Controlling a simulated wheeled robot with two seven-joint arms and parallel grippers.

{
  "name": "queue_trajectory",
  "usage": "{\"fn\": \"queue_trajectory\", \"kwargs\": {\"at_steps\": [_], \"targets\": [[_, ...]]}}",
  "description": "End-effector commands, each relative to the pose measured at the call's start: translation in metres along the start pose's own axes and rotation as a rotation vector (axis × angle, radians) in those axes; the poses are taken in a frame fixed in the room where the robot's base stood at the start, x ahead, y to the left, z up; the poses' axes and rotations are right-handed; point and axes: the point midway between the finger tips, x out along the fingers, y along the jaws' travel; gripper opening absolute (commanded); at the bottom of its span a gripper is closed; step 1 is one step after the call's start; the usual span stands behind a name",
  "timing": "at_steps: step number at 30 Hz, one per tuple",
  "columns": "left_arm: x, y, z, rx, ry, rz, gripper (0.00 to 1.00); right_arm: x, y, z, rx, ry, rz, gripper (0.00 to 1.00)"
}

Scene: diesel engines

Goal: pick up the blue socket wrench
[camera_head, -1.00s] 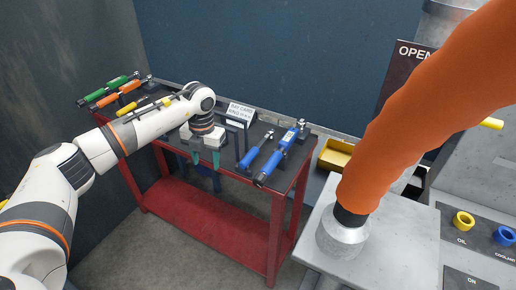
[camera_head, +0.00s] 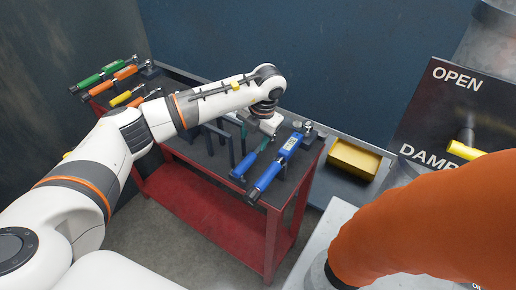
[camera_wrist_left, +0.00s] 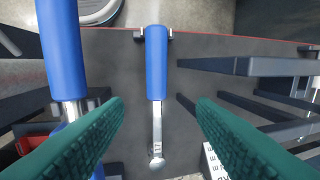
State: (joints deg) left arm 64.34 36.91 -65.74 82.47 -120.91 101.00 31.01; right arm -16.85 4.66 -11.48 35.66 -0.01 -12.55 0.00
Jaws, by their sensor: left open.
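The blue socket wrench (camera_wrist_left: 157,70) shows in the left wrist view, with a blue handle, a steel shaft and a socket head, lying on its rests. In the head view its blue handle (camera_head: 243,167) shows and its head end is covered by my gripper. My left gripper (camera_head: 255,138) is over the tool table, above the wrench. In the left wrist view its green fingers (camera_wrist_left: 158,108) are open and empty, one on each side of the wrench's shaft. My right gripper is not in view.
A larger blue tool with a display (camera_head: 275,165) lies close beside the wrench and also shows in the left wrist view (camera_wrist_left: 62,50). Dark upright posts (camera_head: 222,145) stand on the other side. Green (camera_head: 100,76) and orange (camera_head: 112,80) tools lie at the table's far left. A yellow bin (camera_head: 354,158) is at right.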

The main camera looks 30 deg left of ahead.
Motion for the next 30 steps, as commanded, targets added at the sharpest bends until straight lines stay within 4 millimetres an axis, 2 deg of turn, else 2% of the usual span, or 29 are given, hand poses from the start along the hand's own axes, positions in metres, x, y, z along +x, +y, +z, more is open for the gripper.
{"fn": "queue_trajectory", "kwargs": {"at_steps": [3, 7, 11, 15, 19, 28, 29, 30], "targets": [[0.018, 0.0, 0.001, 0.001, -0.003, 0.001, 0.51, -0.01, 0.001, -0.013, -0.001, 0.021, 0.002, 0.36], [0.03, 0.0, 0.0, 0.0, -0.001, 0.001, 0.51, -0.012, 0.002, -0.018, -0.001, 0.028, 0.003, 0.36], [0.038, 0.001, 0.001, 0.0, -0.001, 0.001, 0.51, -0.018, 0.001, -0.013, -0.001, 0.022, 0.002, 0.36], [0.058, 0.005, 0.004, 0.002, -0.004, 0.001, 0.51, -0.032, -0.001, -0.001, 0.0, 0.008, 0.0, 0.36], [0.077, 0.005, 0.003, 0.0, -0.002, 0.001, 0.51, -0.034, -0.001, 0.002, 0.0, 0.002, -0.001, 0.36], [0.085, 0.005, 0.002, 0.001, 0.002, 0.001, 0.51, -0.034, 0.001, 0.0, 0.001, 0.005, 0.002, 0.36], [0.085, 0.005, 0.002, 0.001, 0.002, 0.001, 0.5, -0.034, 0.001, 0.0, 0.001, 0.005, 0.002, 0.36], [0.084, 0.005, 0.002, 0.001, 0.002, 0.001, 0.43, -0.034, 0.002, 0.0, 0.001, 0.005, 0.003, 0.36]]}}
